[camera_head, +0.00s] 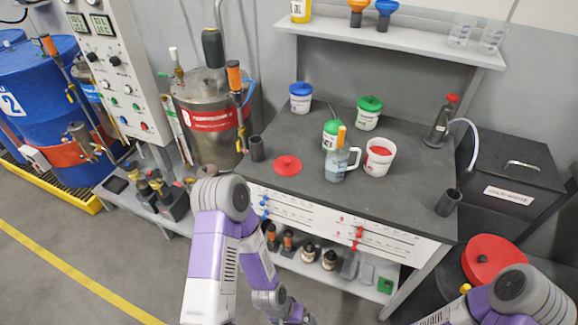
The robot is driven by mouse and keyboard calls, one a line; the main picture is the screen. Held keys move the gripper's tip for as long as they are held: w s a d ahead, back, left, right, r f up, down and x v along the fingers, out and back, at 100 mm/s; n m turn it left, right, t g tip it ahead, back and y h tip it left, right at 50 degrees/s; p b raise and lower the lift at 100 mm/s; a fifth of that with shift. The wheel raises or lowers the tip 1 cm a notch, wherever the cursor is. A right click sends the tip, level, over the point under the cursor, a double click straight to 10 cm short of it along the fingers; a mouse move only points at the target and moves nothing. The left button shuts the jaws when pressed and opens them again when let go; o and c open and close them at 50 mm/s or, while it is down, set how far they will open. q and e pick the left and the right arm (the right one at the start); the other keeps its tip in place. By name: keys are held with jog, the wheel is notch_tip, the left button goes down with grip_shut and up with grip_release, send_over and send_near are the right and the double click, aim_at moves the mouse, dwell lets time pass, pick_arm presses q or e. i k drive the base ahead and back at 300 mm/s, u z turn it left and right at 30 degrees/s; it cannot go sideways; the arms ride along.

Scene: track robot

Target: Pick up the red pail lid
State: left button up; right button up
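A small round red lid (288,165) with a raised knob lies flat on the dark workbench top (310,200), near its front left. To its right stands a white pail (379,158), open, with red contents showing. My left arm rises in front of the bench and bends down at the elbow; its wrist links run to the bottom edge, and no gripper fingers show. My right arm shows at the bottom right corner, with its gripper outside the picture. Nothing touches the red lid.
A larger red round top (490,259) is at lower right. A shelf (400,38) overhangs the back.

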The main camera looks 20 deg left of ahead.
aim_at(285, 165)
jog(key=u, duration=2.35)
jog(key=i, duration=1.35)
jog(key=z, duration=2.85)
